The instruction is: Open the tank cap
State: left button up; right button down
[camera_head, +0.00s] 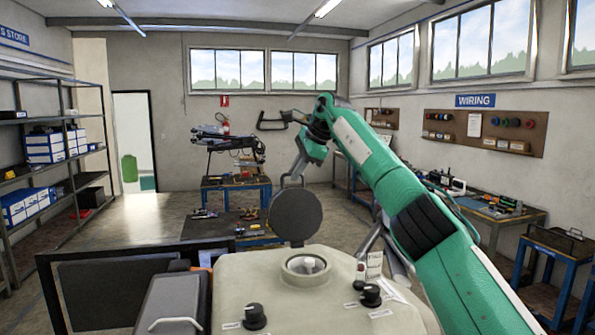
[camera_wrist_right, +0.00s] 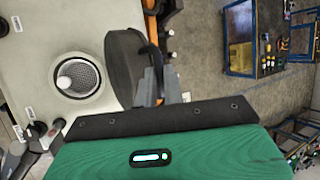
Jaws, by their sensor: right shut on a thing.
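The tank cap (camera_head: 297,217) is a dark round disc standing raised on edge behind the round tank opening (camera_head: 305,266). The cap shows edge-on in the right wrist view (camera_wrist_right: 124,68), beside the uncovered opening (camera_wrist_right: 80,77), which holds a mesh strainer and a white round thing. The cream tank (camera_head: 260,275) fills the bottom of the head view. My right gripper (camera_head: 291,180) reaches down from above to the cap's upper edge. Its fingers (camera_wrist_right: 153,88) are shut on the cap, at a dark curved part on its outer face. My left gripper is not in view.
Black knobs (camera_head: 255,316) and small labels sit on the tank top. A dark grey box (camera_head: 172,302) stands left of the tank. Beyond are a blue workbench (camera_head: 237,195), shelves at left and a wiring bench (camera_head: 490,210) at right. Open floor lies at the back left.

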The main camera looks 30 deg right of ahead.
jog(key=shift+w+r, duration=0.1)
jog(key=shift+w, duration=0.15)
dwell(0.3)
jog(key=c, duration=1.5)
grip_release()
jog(key=shift+v, duration=5.95)
jog(key=shift+d+r, duration=0.1)
